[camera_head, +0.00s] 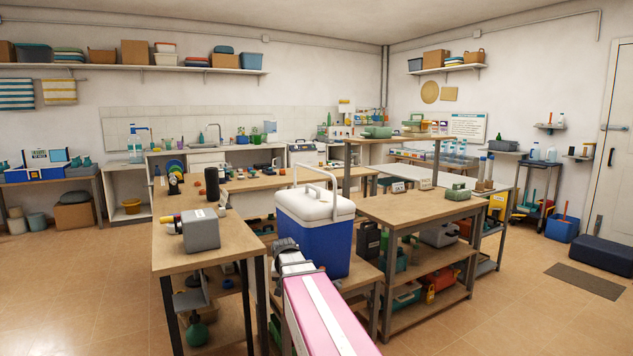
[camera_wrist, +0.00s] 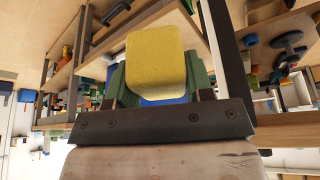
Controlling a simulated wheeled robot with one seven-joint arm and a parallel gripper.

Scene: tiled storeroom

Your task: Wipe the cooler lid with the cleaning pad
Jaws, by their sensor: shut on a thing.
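The cooler (camera_head: 318,240) has a blue body and stands on a low wooden surface in the middle of the head view. Its white lid (camera_head: 316,203) is closed, with a pale handle raised above it. In the wrist view, my gripper (camera_wrist: 157,88) is shut on the yellow cleaning pad (camera_wrist: 155,62), with green fingers at its two sides. A patch of blue shows just behind the pad's lower edge. In the head view, my arm reaches up to the cooler's left front side; the pad cannot be made out there. I cannot tell whether the pad touches anything.
A wooden table (camera_head: 182,250) with a grey box-shaped device (camera_head: 200,230) stands left of the cooler. A wooden bench (camera_head: 425,208) with loaded lower shelves stands close on the right. Open tiled floor (camera_head: 70,290) lies at the left.

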